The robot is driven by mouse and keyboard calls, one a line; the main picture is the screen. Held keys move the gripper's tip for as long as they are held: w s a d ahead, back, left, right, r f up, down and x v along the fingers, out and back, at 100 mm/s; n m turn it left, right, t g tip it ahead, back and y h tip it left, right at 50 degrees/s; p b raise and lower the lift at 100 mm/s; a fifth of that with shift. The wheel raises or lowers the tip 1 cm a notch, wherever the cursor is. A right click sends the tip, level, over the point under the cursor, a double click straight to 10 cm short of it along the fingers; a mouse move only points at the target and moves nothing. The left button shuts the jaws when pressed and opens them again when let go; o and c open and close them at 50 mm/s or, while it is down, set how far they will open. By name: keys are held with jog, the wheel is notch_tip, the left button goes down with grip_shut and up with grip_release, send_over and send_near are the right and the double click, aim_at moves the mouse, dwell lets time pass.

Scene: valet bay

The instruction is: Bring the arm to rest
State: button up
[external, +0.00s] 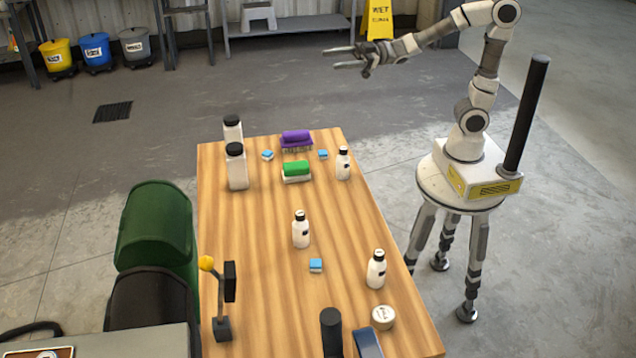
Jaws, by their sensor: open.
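My gripper (345,57) is in the external view, raised beyond the far end of the wooden table (345,225). Its two fingers point left and are spread apart, with nothing between them. My arm reaches out leftward from its base, which stands to the right of the table. The gripper is apart from everything on the table.
The table holds white bottles (301,230), a purple roll (296,138), a green roll (296,169), small blue blocks (316,265) and a round tin (383,317). A green bin (155,225) stands at left. A yellow wet-floor sign (379,20) stands behind my arm.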

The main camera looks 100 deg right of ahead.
jog(key=s+d+f+m+g+h+b, duration=0.2)
jog(key=s+f+m+g+h+b, duration=0.15)
jog(key=f, duration=0.35)
jog(key=s+d+f+m+g+h+b, duration=0.2)
jog(key=s+f+h, duration=0.3)
jog(key=f, duration=0.1)
jog(key=s+a+f+m+g+y+b, duration=0.1)
jog(key=s+a+f+g+b, duration=0.15)
jog(key=s+f, duration=0.4)
jog(key=s+a+f+m+g+y+b, duration=0.1)
jog(key=s+a+f+g+y, duration=0.1)
jog(key=s+a+f+g, duration=0.4)
notch_tip(320, 180, up, 27)
jog(key=s+d+t+p, duration=0.1)
jog(key=s+p, duration=0.1)
jog(key=p, duration=2.4)
jog(key=shift+t, duration=0.3)
